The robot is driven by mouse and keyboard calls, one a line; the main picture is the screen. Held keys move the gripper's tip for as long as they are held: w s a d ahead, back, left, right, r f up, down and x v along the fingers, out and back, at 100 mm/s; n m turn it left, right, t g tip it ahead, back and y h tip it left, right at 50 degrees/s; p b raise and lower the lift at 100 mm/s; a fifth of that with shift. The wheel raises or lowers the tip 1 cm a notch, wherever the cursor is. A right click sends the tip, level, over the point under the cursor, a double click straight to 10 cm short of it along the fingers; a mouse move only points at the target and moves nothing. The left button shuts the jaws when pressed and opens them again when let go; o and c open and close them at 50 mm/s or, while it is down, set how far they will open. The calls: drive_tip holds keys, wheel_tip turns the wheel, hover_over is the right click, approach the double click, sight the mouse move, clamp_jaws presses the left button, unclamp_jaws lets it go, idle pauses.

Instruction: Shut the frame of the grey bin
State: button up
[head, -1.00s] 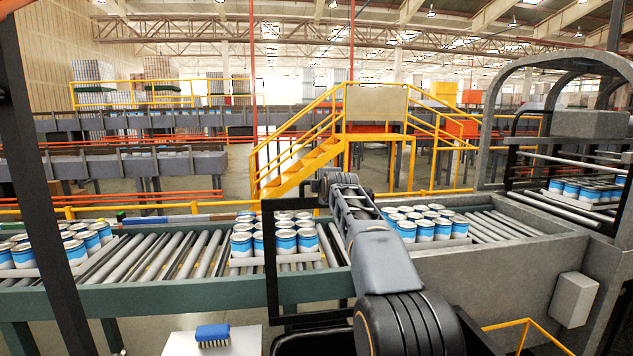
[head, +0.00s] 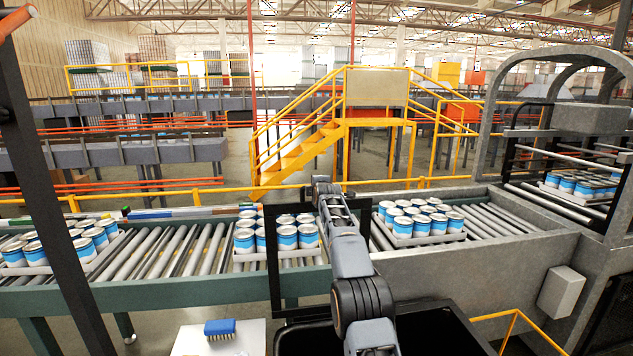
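The bin (head: 440,322) shows at the bottom centre of the head view, dark inside and cut off by the picture's lower edge. Its black frame (head: 272,262) stands upright at the bin's far side, open, with the roller line showing through it. My arm rises from the bottom across the bin and partly covers the frame. My gripper (head: 321,184) is at the arm's far end, close to the frame's top bar in the picture. It is small and seen from behind, so I cannot tell whether it touches the bar or how its fingers stand.
Behind the frame runs the roller conveyor (head: 165,250) with trays of blue and white cans (head: 290,236). A pale table with a blue brush (head: 220,328) is at the lower left. A dark post (head: 45,180) stands at the left. A grey box (head: 563,291) juts out at the right.

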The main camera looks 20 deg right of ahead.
drive_tip(key=shift+w, duration=0.25)
drive_tip(key=shift+f, duration=0.1)
clamp_jaws()
idle(0.3)
